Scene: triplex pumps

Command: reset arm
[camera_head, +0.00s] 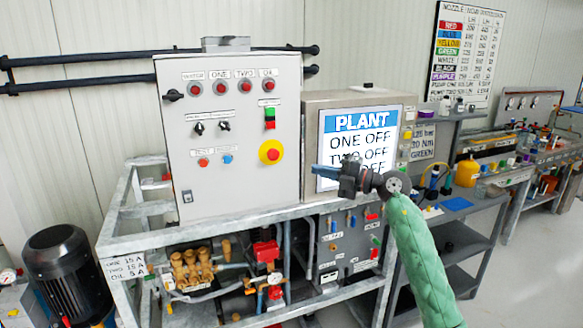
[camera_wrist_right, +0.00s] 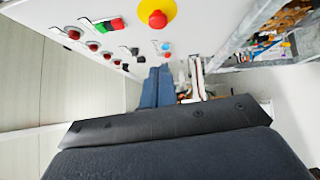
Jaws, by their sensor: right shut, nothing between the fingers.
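My right arm, in a green sleeve, comes in from the lower right in the head view. My right gripper (camera_head: 322,172) is shut and empty, pointing left in front of the PLANT display (camera_head: 358,140). In the right wrist view the gripper's blue-grey fingers (camera_wrist_right: 158,88) show beyond its dark body. The grey control cabinet (camera_head: 217,165) stands to the left of the gripper. Its red-and-yellow stop button (camera_head: 270,152) and green-and-red switch (camera_head: 269,117) face me. In the wrist view the stop button (camera_wrist_right: 157,14) shows at the top. My left gripper is not in view.
Below the cabinet, a metal frame (camera_head: 250,215) holds brass pump parts (camera_head: 192,267) and a red valve (camera_head: 266,251). A black motor (camera_head: 66,270) stands at the left. A grey shelf unit (camera_head: 465,240) and a cluttered bench (camera_head: 510,148) stand at the right. Open floor shows at the lower right.

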